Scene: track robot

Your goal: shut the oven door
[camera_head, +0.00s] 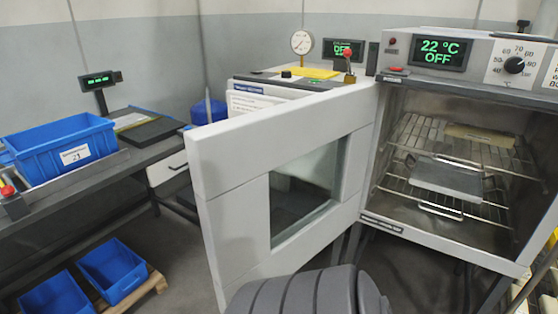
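The oven (455,85) stands at the right, with a green display reading 22 °C OFF and a round dial on its top panel. Its white door (232,205) has a square window and hangs wide open, hinged at the oven's left side and swung out towards me. Inside the oven are wire racks (492,158) with a flat metal tray (448,178) on one of them. A dark grey ribbed part of my own body (310,295) shows at the bottom middle, in front of the door's lower part. Neither gripper shows in this view.
A dark workbench (100,170) at the left bears a blue bin (62,150) and a small display. More blue bins (112,270) stand low on a wooden pallet. A bench with a gauge (302,42) and a yellow item is behind the door. Grey floor shows left of the door.

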